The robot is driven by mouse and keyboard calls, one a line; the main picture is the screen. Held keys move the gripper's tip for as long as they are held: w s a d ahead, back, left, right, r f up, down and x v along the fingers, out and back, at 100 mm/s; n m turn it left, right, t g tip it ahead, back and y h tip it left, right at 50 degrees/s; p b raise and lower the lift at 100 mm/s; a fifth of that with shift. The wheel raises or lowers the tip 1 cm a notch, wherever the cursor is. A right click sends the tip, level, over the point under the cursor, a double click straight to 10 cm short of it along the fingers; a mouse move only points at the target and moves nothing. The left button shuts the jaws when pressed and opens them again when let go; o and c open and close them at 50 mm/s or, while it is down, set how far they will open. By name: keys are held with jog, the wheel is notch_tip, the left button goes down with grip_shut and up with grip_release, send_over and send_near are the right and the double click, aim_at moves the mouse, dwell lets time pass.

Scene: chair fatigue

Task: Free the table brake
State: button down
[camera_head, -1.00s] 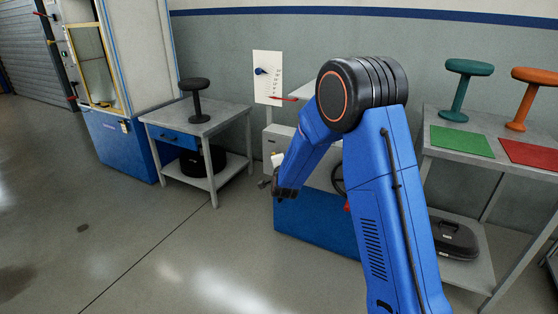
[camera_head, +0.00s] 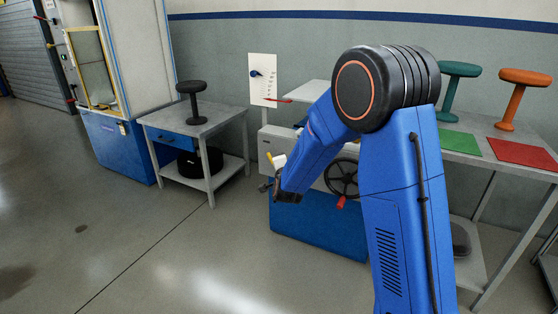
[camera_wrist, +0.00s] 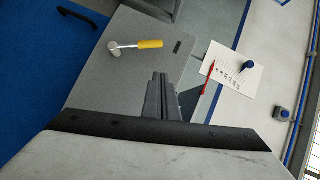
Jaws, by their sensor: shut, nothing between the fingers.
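No part is plainly marked as the table brake. A black handwheel (camera_head: 341,178) with a red grip (camera_head: 341,203) shows on the light machine left of my blue arm. A red lever (camera_head: 278,99) sticks out beside the white wall panel (camera_head: 262,80); in the wrist view the lever (camera_wrist: 211,76) lies across the panel's edge (camera_wrist: 240,90). My gripper (camera_head: 266,186) hangs low in front of the machine. In the wrist view my gripper (camera_wrist: 160,77) is shut and empty, over a grey surface (camera_wrist: 125,80). My arm hides part of the machine.
A hammer with a yellow handle (camera_wrist: 148,44) lies on the grey surface. A blue box (camera_head: 315,225) stands below the handwheel. A grey table (camera_head: 200,125) with a black stool (camera_head: 193,100) is at left. Another table with stools is at right. Floor at left is clear.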

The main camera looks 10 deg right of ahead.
jog(key=shift+s+a+r, duration=0.1)
jog(key=shift+s+r, duration=0.2)
jog(key=shift+s, duration=0.6)
jog(key=shift+s+a+r, duration=0.1)
jog(key=shift+s+r, duration=0.15)
jog(key=shift+s, duration=0.65)
jog(key=s+d+r+n+g+y, duration=0.1)
jog(key=s+d+r+n+g, duration=0.25)
jog(key=s, duration=0.65)
jog(key=s+d+r+n+g+y, duration=0.2)
jog(key=s+r+n, duration=0.3)
jog(key=s, duration=0.5)
jog(key=s+d+f+n+g+h, duration=0.1)
jog(key=s+d+n+g, duration=0.2)
jog(key=s, duration=1.3)
jog(key=s+d+f+n+g+h, duration=0.1)
jog(key=s+d+n+g, duration=0.2)
jog(key=s, duration=1.3)
jog(key=shift+s+d+f+n, duration=0.15)
jog(key=shift+d+n, duration=0.5)
jog(key=shift+d, duration=0.5)
